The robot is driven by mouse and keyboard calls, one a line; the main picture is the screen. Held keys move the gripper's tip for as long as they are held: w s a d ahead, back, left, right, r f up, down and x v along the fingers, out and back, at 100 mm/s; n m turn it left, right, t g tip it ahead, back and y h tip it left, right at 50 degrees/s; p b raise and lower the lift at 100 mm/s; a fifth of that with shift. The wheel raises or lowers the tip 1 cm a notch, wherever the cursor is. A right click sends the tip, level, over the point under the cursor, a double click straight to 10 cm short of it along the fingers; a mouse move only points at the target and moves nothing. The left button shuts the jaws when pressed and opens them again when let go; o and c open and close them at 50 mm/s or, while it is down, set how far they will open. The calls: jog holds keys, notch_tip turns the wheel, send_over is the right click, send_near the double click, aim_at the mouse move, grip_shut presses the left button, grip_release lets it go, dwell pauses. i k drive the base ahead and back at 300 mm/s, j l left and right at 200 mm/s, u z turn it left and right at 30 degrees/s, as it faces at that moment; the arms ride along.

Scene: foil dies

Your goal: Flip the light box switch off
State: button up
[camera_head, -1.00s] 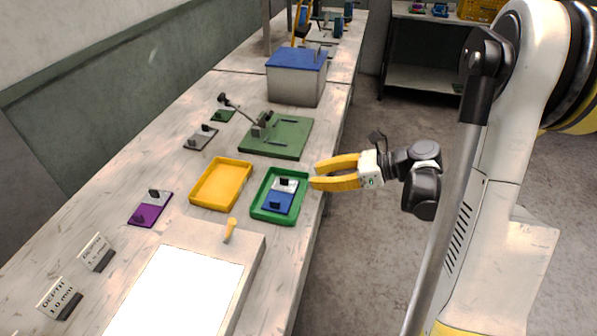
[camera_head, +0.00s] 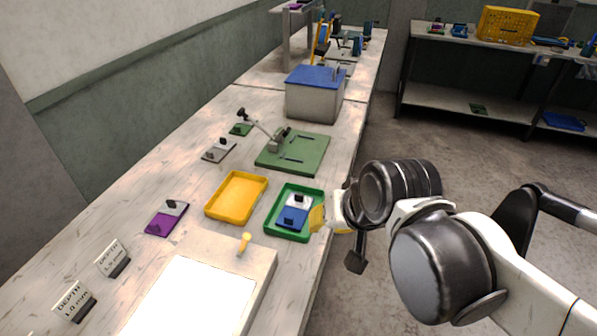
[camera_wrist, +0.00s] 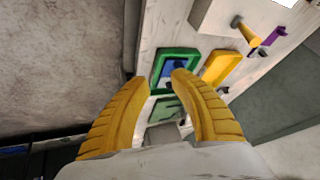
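The light box (camera_head: 262,260) lies at the near end of the bench with its panel (camera_head: 190,300) glowing white. Its switch, a yellow lever (camera_head: 244,243), sticks up from the far edge of the box. In the wrist view the lever (camera_wrist: 246,32) is at the upper right, beside a corner of the box (camera_wrist: 215,18). My gripper (camera_head: 318,218) is at the right edge of the green tray, well to the right of the lever and apart from it. In the wrist view its two yellow fingers (camera_wrist: 157,82) are spread with nothing between them. My arm partly hides it in the head view.
A green tray (camera_head: 270,228) holding a blue and grey die and a yellow tray (camera_head: 212,213) stand beyond the box. A green press with a lever (camera_head: 310,150) and a blue-lidded box (camera_head: 316,98) are farther back. Depth signs (camera_head: 75,302) stand at left.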

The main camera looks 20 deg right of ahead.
aim_at(246, 236)
jog(key=k+l+u, duration=0.1)
jog(key=l+u, duration=0.3)
jog(key=k+l+u, duration=0.1)
jog(key=u, duration=0.3)
jog(key=k+l+u, duration=0.15)
jog(key=u, duration=0.25)
jog(key=l, duration=0.1)
